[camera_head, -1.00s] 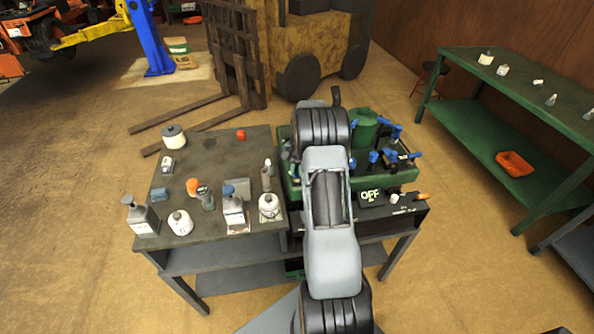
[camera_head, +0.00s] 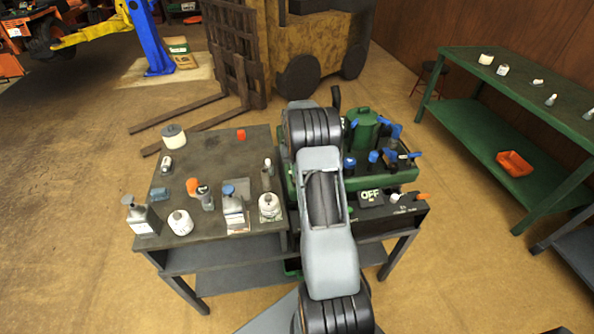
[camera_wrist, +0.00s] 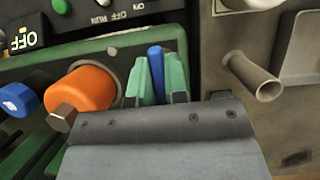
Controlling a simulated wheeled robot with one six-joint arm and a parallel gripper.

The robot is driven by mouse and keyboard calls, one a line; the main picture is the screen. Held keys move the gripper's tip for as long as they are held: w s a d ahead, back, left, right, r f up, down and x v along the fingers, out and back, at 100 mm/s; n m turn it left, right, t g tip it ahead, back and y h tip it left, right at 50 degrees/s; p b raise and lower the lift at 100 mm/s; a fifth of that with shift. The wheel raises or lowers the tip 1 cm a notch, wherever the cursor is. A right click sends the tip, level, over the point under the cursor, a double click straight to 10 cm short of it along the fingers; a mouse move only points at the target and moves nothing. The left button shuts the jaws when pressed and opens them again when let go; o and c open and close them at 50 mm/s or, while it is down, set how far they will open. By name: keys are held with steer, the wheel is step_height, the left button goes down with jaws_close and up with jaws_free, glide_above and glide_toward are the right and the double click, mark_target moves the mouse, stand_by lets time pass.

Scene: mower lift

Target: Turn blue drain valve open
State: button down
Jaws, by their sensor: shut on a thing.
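In the wrist view, the narrow blue handle of what looks like the drain valve (camera_wrist: 155,68) stands upright between the two green fingers of my gripper (camera_wrist: 158,80). My gripper is shut on this handle. The handle's lower end and its pivot are hidden by my gripper. In the head view, my arm covers the gripper and the gripped handle, over the left part of the green machine (camera_head: 377,180).
An orange cap with a brown hex end (camera_wrist: 83,88) sits close left of my fingers, with a blue knob (camera_wrist: 17,99) further left. A metal tube (camera_wrist: 252,77) juts out at the right. Several bottles stand on the dark table (camera_head: 215,160) to the left.

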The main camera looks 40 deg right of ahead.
steer(key=c, duration=1.1)
jaws_free()
steer(key=shift+c, duration=0.2)
steer(key=v, duration=1.4)
